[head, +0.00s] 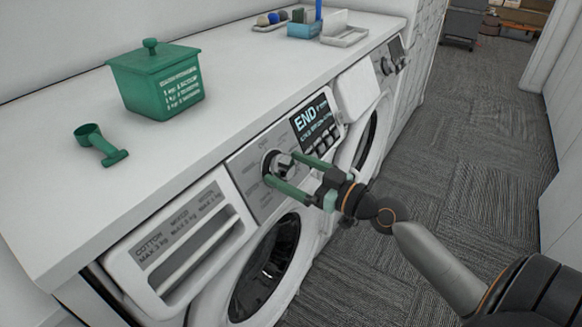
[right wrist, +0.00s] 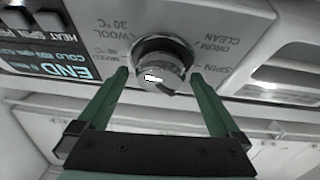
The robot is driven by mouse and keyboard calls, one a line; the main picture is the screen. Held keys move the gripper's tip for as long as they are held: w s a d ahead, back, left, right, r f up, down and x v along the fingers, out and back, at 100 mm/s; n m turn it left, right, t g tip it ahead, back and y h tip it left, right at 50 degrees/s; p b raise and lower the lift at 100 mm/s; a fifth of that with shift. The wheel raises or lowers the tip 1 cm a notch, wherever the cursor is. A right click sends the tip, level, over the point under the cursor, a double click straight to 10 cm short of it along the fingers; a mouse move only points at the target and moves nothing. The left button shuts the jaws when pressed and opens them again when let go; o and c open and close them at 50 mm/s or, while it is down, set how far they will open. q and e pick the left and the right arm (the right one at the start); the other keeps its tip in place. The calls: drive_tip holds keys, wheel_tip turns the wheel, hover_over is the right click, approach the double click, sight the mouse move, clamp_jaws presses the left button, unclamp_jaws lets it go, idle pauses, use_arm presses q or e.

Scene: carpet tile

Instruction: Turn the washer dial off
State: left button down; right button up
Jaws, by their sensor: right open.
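The washer dial (head: 281,164) is a round silver knob in a dark ring on the washer's front panel (head: 250,172). My right gripper (head: 288,170) is open, with one green finger on each side of the dial. In the right wrist view the dial (right wrist: 160,70) lies between the tips of the open right gripper (right wrist: 159,76). Gaps show on both sides, and I cannot tell whether either finger touches it. Printed labels such as WOOL, SPIN and DRUM CLEAN surround the dial. The display (head: 315,122) reads END. My left gripper is out of view.
The detergent drawer (head: 180,240) is left of the dial, with the round door (head: 265,268) below. A green box (head: 157,82) and green scoop (head: 100,146) sit on the white countertop (head: 60,200). A second machine (head: 372,95) stands beyond.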

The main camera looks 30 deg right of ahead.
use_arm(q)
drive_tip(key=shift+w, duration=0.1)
